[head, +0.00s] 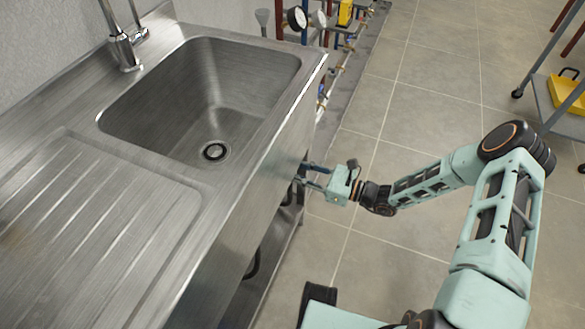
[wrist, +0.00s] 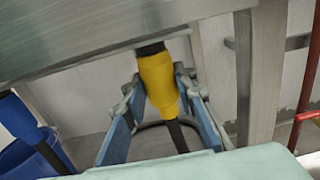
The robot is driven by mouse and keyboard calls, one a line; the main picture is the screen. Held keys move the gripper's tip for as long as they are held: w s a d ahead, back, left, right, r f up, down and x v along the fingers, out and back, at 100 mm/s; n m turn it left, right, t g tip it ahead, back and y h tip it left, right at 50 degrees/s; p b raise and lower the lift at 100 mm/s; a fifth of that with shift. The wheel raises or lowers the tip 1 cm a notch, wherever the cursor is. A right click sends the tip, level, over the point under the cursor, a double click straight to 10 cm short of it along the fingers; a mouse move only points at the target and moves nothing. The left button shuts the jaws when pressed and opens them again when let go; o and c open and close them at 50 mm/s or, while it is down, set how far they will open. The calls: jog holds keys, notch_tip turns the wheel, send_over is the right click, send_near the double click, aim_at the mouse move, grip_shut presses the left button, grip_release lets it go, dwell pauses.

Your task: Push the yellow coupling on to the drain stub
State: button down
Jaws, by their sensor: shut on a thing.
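In the wrist view the yellow coupling (wrist: 158,82) stands nearly upright, slightly tilted, between the blue-padded fingers of my gripper (wrist: 160,90), which is shut on it. A black hose (wrist: 177,136) runs from the coupling's lower end. A short dark piece, seemingly the drain stub (wrist: 150,49), shows right above the coupling, under the metal front edge. I cannot tell how far the coupling sits over it. In the head view my gripper (head: 312,176) reaches under the sink's right edge; its fingertips are partly hidden and the coupling is out of sight.
The steel sink (head: 205,100) and its front panel overhang my gripper. A blue coupling-like piece (wrist: 15,115) and a blue bucket (wrist: 22,150) are at left in the wrist view. A metal leg (wrist: 259,75) and red pipe (wrist: 306,85) stand at right. Open tiled floor (head: 430,110) lies beside the sink.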

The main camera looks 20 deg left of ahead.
jog(key=shift+f, duration=0.25)
jog(key=shift+f+b, duration=0.3)
jog(key=shift+b, duration=0.1)
jog(key=shift+f, duration=0.1)
dwell(0.5)
jog(key=shift+f+b, duration=2.05)
jog(key=shift+f, duration=0.45)
jog(key=shift+f+b, duration=0.7)
jog(key=shift+f, duration=0.25)
